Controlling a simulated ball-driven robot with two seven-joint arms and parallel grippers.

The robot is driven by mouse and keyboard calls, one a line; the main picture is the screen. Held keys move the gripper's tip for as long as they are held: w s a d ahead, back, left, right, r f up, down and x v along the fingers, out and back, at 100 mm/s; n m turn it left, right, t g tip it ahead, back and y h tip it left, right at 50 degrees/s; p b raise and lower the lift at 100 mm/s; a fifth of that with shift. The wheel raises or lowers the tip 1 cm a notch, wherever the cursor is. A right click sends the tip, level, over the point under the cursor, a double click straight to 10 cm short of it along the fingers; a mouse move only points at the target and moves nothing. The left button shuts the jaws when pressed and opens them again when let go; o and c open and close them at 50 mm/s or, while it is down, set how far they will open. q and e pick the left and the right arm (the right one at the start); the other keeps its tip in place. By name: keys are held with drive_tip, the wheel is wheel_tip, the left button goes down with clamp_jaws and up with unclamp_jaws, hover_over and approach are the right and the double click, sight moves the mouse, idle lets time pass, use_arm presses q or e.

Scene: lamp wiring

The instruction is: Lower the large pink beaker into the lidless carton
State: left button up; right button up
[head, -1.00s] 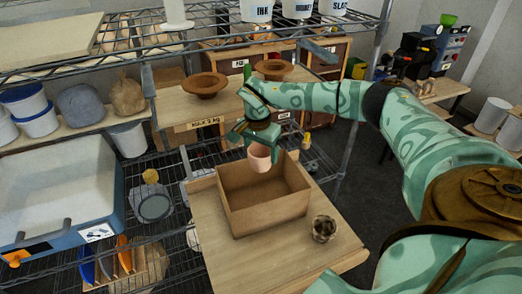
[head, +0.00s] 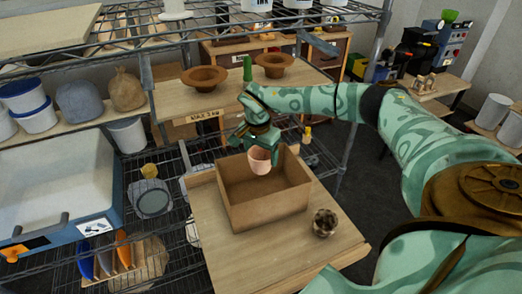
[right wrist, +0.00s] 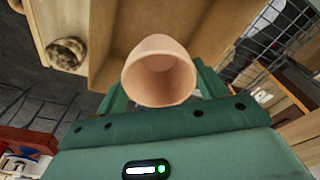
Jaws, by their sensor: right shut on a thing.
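The pink beaker (head: 259,161) is in my right gripper (head: 260,148), over the back part of the open carton (head: 268,213). In the right wrist view the beaker (right wrist: 160,72) sits between the two green fingers, its open mouth towards the camera. The right gripper (right wrist: 160,95) is shut on it. The carton is brown, has no lid and stands on a wooden board; its wall also shows in the right wrist view (right wrist: 103,40). I cannot tell whether the beaker's bottom is below the carton's rim. My left gripper is not in view.
A small brown patterned pot (head: 325,223) stands on the wooden board (head: 225,265), just right of the carton. Two brown bowls (head: 204,78) stand on a table behind. A wire shelf (head: 200,35) crosses above at the back.

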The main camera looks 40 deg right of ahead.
wheel_tip(320, 180, down, 11)
drive_tip(key=b, duration=0.5)
drive_tip(key=shift+r, duration=0.2)
idle(0.7)
drive_tip(key=shift+f+b, duration=1.45)
drive_tip(key=shift+f, duration=1.05)
idle(1.4)
drive_tip(key=o, duration=1.2)
drive_tip(key=shift+c, duration=0.2)
drive_tip(key=shift+r, duration=0.1)
drive_tip(key=r+p, duration=0.1)
drive_tip(key=r, duration=0.4)
drive_tip(key=a+r+p, duration=0.1)
drive_tip(key=r, duration=1)
drive_tip(key=shift+s+a+p, duration=0.3)
drive_tip(key=shift+a+p, duration=0.1)
drive_tip(key=shift+a, duration=0.1)
